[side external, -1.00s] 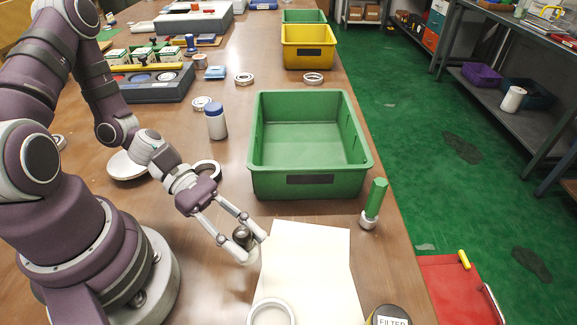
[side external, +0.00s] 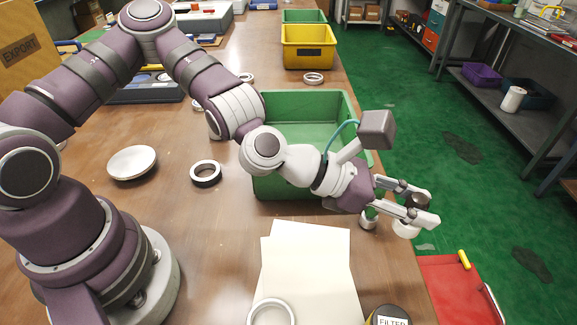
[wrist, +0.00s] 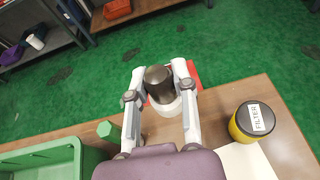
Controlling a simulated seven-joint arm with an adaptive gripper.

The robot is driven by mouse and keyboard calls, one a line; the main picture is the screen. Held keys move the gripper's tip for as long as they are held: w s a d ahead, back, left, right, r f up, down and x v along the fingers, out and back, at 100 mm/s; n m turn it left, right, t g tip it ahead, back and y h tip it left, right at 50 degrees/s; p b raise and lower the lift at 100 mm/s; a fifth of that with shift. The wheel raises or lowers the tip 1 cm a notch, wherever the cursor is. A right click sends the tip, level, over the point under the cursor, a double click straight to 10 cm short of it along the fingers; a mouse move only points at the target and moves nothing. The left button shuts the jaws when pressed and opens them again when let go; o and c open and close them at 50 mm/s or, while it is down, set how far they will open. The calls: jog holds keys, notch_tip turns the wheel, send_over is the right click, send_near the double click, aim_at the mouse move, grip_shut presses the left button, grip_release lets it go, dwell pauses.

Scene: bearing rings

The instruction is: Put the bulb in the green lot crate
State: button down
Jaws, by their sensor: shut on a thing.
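My gripper (side external: 424,207) is shut on the bulb, which shows as a dark metallic cylinder (wrist: 158,80) with a white rounded end (side external: 405,230). The bulb hangs in the air near the table's right edge, with green floor behind it in the side view. The large green crate (side external: 262,180) stands on the table to the left of my gripper, partly hidden by my arm. Its corner shows at lower left in the wrist view (wrist: 60,148). A smaller green crate (side external: 303,16) stands far back.
A yellow bin (side external: 308,46), white sheets (side external: 310,260), a FILTER jar (wrist: 254,121), a black ring (side external: 206,173) and a white dish (side external: 132,162) are on the table.

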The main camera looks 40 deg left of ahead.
jog(key=w+a+n+t+y, duration=0.5)
jog(key=w+a+n+y, duration=0.5)
jog(key=w+a, duration=0.55)
jog(key=s+a+n+y, duration=0.1)
jog(key=a+n+y, duration=0.35)
jog(key=a, duration=0.95)
jog(key=shift+m+g, duration=0.4)
jog(key=shift+m, duration=0.05)
jog(key=f, duration=1)
jog(key=shift+s+f, duration=0.1)
jog(key=shift+s, duration=0.1)
jog(key=shift+f, duration=0.1)
jog(key=c, duration=0.9)
grip_release()
jog(key=shift+v, duration=3.85)
